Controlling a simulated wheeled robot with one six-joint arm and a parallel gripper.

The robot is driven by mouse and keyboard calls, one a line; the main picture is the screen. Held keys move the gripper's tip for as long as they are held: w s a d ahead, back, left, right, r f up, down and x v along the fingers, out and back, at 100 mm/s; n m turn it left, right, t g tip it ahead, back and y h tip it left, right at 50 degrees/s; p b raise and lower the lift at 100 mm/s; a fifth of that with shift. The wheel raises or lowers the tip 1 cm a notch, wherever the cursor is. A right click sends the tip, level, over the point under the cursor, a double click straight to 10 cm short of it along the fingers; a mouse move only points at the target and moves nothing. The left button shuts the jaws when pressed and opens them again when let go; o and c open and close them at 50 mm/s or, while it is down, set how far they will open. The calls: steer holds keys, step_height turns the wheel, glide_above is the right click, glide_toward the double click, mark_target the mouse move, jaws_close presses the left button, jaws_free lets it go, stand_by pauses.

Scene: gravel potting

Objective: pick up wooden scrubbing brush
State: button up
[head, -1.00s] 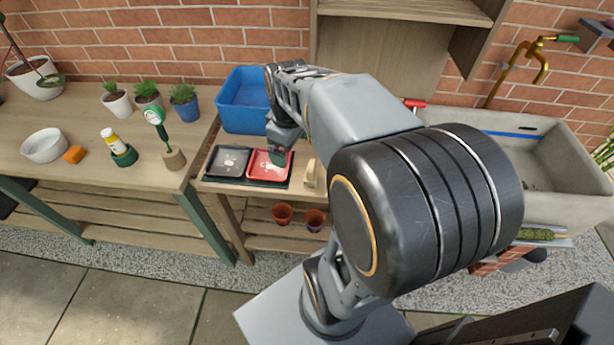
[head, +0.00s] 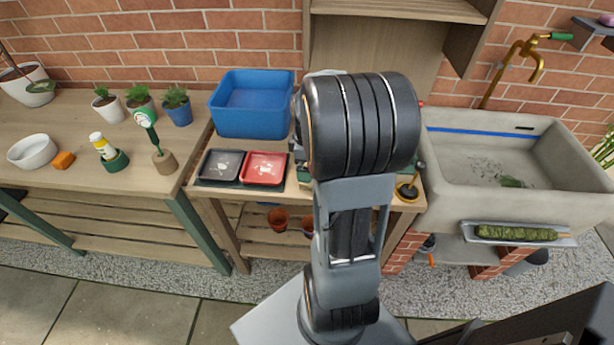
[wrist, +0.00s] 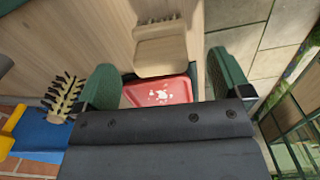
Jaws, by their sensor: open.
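A bristled object (wrist: 62,98) with a tan body and dark tufts, which looks like the wooden scrubbing brush, is at the left of the wrist view by a blue edge. My gripper (wrist: 165,80) is open, its two green fingers apart and nothing held. The brush is outside the left finger, apart from it. A pale wooden block (wrist: 165,50) with a row of small stubs shows between and beyond the fingers. In the head view my arm hides the gripper and the brush.
A red tray (head: 264,168) and a dark tray (head: 221,165) lie side by side on the bench. A blue bin (head: 252,108) stands behind them. A black round-based tool (head: 408,190) is at the bench's right end, beside the stone sink (head: 530,165).

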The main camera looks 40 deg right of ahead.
steer(key=shift+a+f, duration=0.1)
steer(key=shift+f, duration=2.55)
steer(key=c, duration=1)
steer(key=shift+r, duration=0.1)
